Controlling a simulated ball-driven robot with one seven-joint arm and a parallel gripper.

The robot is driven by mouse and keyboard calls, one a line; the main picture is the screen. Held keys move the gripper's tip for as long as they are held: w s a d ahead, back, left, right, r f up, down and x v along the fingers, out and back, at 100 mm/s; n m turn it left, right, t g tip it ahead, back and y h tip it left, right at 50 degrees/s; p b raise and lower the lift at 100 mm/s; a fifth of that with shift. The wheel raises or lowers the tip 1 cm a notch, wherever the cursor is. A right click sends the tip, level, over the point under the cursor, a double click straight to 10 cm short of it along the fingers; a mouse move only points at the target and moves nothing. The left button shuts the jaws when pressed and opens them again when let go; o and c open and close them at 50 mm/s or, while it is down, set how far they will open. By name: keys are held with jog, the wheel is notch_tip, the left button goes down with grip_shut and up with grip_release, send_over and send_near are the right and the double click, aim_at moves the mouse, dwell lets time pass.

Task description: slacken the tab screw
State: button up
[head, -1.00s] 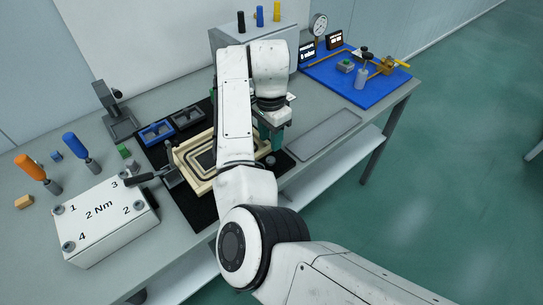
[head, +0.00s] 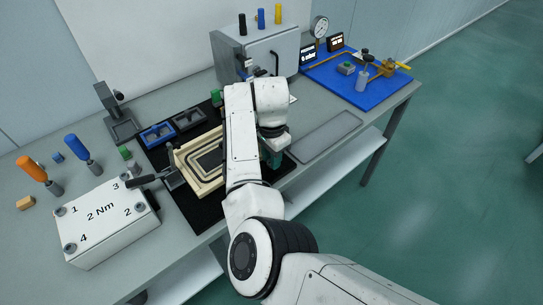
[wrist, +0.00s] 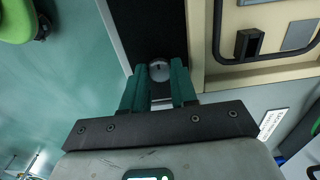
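In the wrist view a round grey screw head (wrist: 159,70) with a small dark mark sits at the tips of my gripper (wrist: 158,78). My two green fingers stand a little apart, one on each side of it. Their inner edges look level with its sides, but contact is not clear. In the head view my gripper (head: 272,157) points down at the right end of the beige frame (head: 187,160), which has a black loop groove. My arm hides part of the frame and the screw there. No separate tab can be made out.
A white "2 Nm" block (head: 105,228) with numbered sockets stands at left, near orange (head: 31,168) and blue (head: 76,146) handled drivers. A grey cabinet (head: 280,55) stands behind my arm. An empty grey tray (head: 325,137) and a blue mat (head: 345,85) lie to the right.

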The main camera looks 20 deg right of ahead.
grip_shut()
jog(key=shift+r+n+p, duration=0.1)
jog(key=shift+n+p, duration=0.2)
jog(key=shift+p, duration=0.05)
